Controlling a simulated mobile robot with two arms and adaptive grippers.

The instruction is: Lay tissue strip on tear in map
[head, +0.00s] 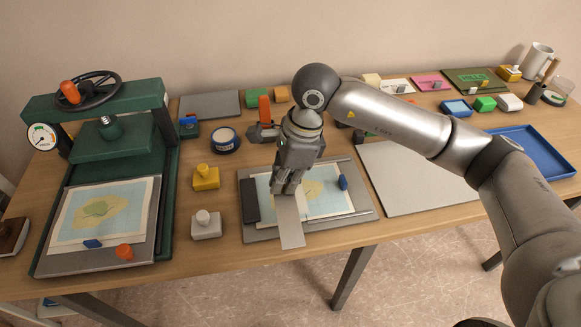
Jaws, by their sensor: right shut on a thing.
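A map (325,200) in blue and yellow lies on a grey board (350,222) at the middle of the table. My right gripper (287,190) points down over the left part of this map and is shut on a pale tissue strip (290,225). The strip extends from the fingers toward the front, across the board's front edge. I cannot tell whether it touches the map. The tear is not visible; the gripper and strip hide part of the map. My left gripper is out of view.
A green press (110,140) with another map (103,210) stands left. Yellow (206,178) and white (206,225) knobbed blocks stand between. A bare grey board (410,180) and blue tray (535,150) lie right.

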